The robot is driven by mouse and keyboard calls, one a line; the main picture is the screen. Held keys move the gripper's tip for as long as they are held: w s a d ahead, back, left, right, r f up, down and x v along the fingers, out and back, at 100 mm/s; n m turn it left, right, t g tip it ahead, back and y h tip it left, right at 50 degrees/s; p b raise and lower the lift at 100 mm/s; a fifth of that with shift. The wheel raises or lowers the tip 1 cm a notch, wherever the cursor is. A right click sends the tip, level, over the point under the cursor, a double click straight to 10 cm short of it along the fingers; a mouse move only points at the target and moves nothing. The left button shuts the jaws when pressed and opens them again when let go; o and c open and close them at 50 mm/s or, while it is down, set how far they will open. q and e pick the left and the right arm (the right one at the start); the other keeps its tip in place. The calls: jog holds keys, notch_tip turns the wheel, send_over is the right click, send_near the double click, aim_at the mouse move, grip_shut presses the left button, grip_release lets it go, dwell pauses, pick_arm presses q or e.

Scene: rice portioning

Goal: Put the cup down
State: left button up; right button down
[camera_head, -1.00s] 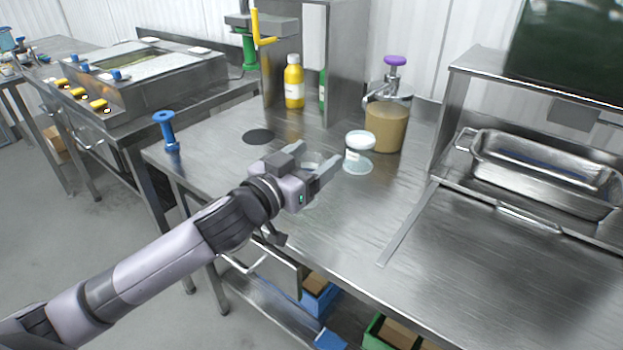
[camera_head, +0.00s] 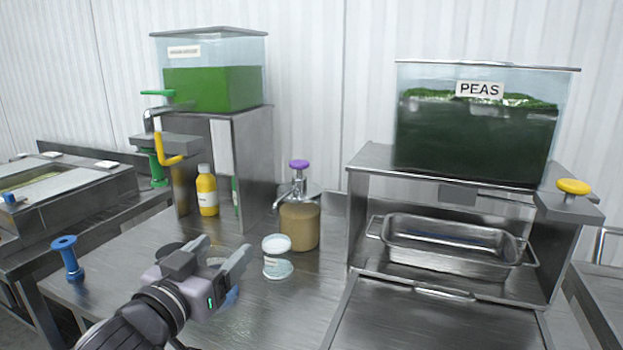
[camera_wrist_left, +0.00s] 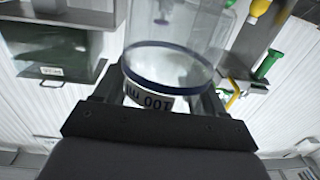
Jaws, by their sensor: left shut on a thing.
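My left gripper (camera_head: 230,278) is shut on a clear cup (camera_wrist_left: 165,70) with a dark blue band and a white label, which appears upside down. The left wrist view shows the cup between the two fingers. In the head view the cup is mostly hidden by the gripper. The gripper is over the front part of the steel table (camera_head: 285,315), left of a small clear jar with a white lid (camera_head: 277,244). I cannot tell whether the cup touches the table. My right gripper is in neither view.
A brown pump container (camera_head: 300,226) stands behind the jar. A yellow bottle (camera_head: 207,193) stands farther left at the back, and a blue spool-shaped object (camera_head: 67,260) at the left. A dark disc (camera_head: 170,248) lies behind the gripper. A steel pan (camera_head: 450,243) sits under the peas tank (camera_head: 478,140).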

pick_arm(q)
jog(key=s+a+f+n+y, duration=0.3)
jog(key=s+a+f+y, duration=0.2)
jog(key=s+f, duration=0.5)
notch_tip(320, 180, down, 4)
jog(key=shift+s+a+f+t, duration=0.1)
jog(key=shift+s+a+t, duration=0.15)
jog(key=shift+a+t, duration=0.25)
jog(key=shift+a, duration=0.1)
dwell(0.4)
